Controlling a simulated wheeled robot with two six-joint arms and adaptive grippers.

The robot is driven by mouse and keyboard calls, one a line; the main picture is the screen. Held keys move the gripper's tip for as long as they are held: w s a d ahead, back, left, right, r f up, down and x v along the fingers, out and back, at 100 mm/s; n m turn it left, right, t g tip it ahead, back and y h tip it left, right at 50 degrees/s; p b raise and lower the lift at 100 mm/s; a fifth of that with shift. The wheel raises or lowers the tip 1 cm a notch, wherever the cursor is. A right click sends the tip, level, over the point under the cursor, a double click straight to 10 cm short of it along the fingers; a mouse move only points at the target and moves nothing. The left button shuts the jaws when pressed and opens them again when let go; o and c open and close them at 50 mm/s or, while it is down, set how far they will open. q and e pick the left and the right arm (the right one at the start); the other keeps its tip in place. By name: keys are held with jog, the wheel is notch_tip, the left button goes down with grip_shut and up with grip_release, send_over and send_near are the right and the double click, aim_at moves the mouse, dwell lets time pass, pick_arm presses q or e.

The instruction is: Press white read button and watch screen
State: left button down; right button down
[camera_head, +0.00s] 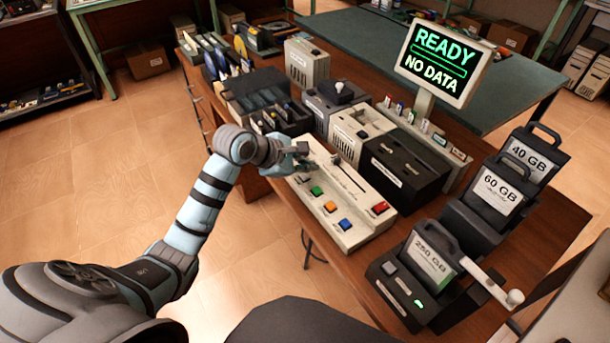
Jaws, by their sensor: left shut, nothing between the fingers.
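A cream control panel (364,232) lies on the wooden table. Its front row has a green button (316,191), an orange button (330,207), a blue button (345,224) and a pale, whitish button (303,178) at the far left end. A red button (380,208) sits at the right. My left gripper (303,152) is shut and empty over the panel's far left end, close to the pale button. I cannot tell whether it touches anything. My right gripper is not in view.
A black box (405,168) and a cream box (352,131) stand behind the panel. Black drives labelled 40 GB (531,156), 60 GB (497,191) and 250 GB (430,258) stand at the right, with a lever (492,284). Several devices crowd the table's far left part.

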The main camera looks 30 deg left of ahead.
aim_at(306, 178)
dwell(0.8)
pick_arm(q)
jog(key=shift+f+b, duration=0.45)
jog(key=shift+f+b, duration=0.35)
jog(key=shift+f, duration=0.05)
dwell(0.5)
jog(key=shift+r+p, duration=0.65)
jog(key=shift+r, duration=0.25)
notch_tip(306, 178, up, 5)
jog(key=p, duration=0.4)
dwell(0.4)
